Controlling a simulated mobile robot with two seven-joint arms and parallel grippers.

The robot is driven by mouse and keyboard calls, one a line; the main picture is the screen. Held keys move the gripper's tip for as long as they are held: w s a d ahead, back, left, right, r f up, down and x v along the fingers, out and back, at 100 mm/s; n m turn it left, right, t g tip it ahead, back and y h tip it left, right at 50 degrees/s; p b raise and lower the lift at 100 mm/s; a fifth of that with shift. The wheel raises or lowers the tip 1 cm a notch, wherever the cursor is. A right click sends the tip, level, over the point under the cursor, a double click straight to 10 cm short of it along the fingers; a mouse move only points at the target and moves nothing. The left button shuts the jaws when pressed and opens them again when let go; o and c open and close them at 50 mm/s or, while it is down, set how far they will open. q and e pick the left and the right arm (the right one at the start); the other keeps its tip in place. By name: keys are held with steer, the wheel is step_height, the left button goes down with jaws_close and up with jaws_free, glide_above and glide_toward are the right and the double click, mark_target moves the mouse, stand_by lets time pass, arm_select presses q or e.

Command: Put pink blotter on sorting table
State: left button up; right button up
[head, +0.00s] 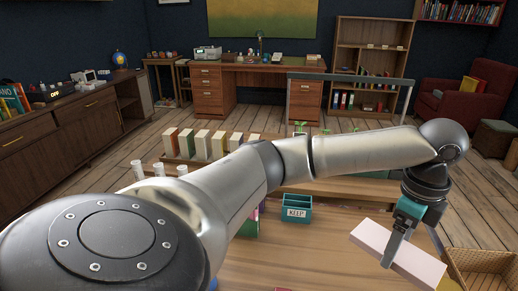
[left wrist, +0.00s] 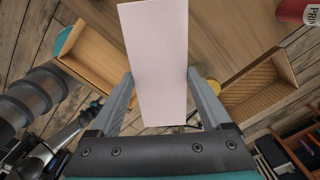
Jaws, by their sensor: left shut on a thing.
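The pink blotter (head: 372,236) is a pale pink, flat-sided block. My left gripper (head: 393,248) is shut on it, with one finger showing across its near face in the head view. In the left wrist view the blotter (left wrist: 155,65) stands between the two fingers (left wrist: 158,85) and reaches past their tips. A wooden table with a KEEP bin, which looks like the sorting table (head: 330,245), lies below and left of the blotter. The blotter overlaps its right part in the picture, and I see no contact with it. My right gripper does not show in the head view.
The teal KEEP bin (head: 297,214) stands on the table, left of the blotter. A wicker basket (head: 490,262) is at the right edge. A row of upright books or boxes (head: 203,144) stands further back. Bare tabletop shows between bin and blotter.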

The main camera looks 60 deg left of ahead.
mark_target(385, 235)
arm_select(q)
steer(key=m, duration=0.1)
steer(key=w+a+m, duration=0.1)
steer(key=m, duration=0.1)
steer(key=a+f+m, duration=0.1)
steer(key=m, duration=0.1)
steer(key=shift+w+f, duration=0.1)
steer(key=shift+w, duration=0.25)
steer(key=m, duration=0.1)
steer(key=a+f+m, duration=0.1)
steer(key=w+m, duration=0.1)
steer(key=m, duration=0.1)
steer(key=shift+a+f, duration=0.15)
steer(key=shift+a, duration=0.1)
steer(key=shift+a+f+m, duration=0.1)
steer(key=shift+a+m, duration=0.1)
steer(key=shift+m, duration=0.3)
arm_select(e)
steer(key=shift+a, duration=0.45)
arm_select(q)
steer(key=shift+f, duration=0.15)
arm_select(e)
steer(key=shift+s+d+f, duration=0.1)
